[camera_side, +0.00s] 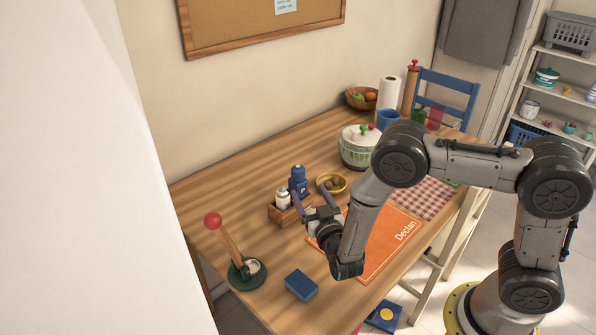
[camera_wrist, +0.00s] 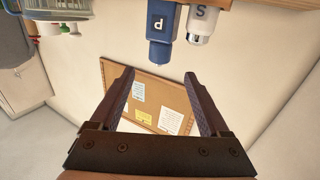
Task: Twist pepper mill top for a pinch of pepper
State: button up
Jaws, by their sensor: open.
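The blue pepper mill (camera_side: 299,178) stands upright in a small wooden caddy (camera_side: 279,216), with a white salt shaker (camera_side: 282,199) beside it. In the wrist view, which is upside down, the mill (camera_wrist: 164,24), marked P, is near the top, and the shaker (camera_wrist: 201,25), marked S, is right of it. My gripper (camera_side: 311,194) is open and empty in front of the mill. In the wrist view its fingertips (camera_wrist: 160,74) are spread on either side of the mill's line, the mill showing beyond them. I cannot tell the exact gap.
A yellow bowl (camera_side: 332,184) and a salad spinner (camera_side: 358,150) stand beyond the caddy. An orange mat (camera_side: 372,248) lies under my arm. A blue box (camera_side: 301,285) and a red-knobbed lever on a green base (camera_side: 245,275) are at the front.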

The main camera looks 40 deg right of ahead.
aim_at(298, 173)
jog(key=x, duration=1.3)
jog(key=shift+w+d, duration=0.15)
jog(key=shift+w, duration=0.1)
grip_shut()
